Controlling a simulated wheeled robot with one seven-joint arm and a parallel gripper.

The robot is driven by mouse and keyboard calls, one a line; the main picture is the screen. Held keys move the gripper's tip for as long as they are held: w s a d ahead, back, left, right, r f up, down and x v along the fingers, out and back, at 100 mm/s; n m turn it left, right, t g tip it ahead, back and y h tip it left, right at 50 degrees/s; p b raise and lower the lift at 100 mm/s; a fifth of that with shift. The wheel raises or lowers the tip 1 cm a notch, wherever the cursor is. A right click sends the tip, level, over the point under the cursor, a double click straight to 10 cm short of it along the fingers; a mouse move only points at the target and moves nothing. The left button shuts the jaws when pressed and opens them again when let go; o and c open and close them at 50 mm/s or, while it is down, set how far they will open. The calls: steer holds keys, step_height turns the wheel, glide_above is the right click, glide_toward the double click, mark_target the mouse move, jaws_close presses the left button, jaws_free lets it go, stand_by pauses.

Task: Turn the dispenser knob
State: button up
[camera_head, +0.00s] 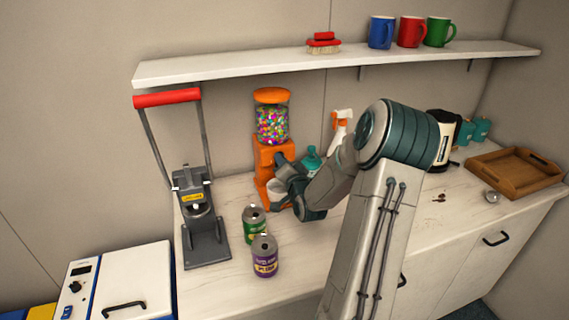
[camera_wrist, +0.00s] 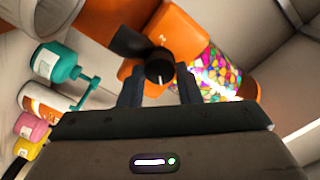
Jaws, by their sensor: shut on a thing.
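The orange dispenser (camera_head: 272,152) stands on the counter against the wall, with a clear globe of colourful candy (camera_head: 272,124) under an orange lid. In the wrist view its orange body (camera_wrist: 172,34) and candy globe (camera_wrist: 215,72) show ahead of my gripper. The black knob (camera_wrist: 158,66) is on the dispenser's front, with a white mark on it. My gripper (camera_wrist: 160,88) has its two fingers on either side of the knob and is shut on it. In the head view my gripper (camera_head: 278,172) is at the dispenser's front, and the knob is mostly hidden by it.
A can crusher (camera_head: 205,235) with a red handle is at left. A teal pump bottle (camera_head: 310,160) and a spray bottle (camera_head: 340,126) stand right of the dispenser. A shelf (camera_head: 250,66) hangs above.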

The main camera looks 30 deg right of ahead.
steer(key=o, duration=0.9)
steer(key=shift+o, duration=0.2)
steer(key=shift+s, duration=0.1)
steer(key=b+v, duration=0.5)
steer(key=v, duration=0.8)
steer(key=shift+s, duration=0.35)
steer(key=shift+a, duration=0.1)
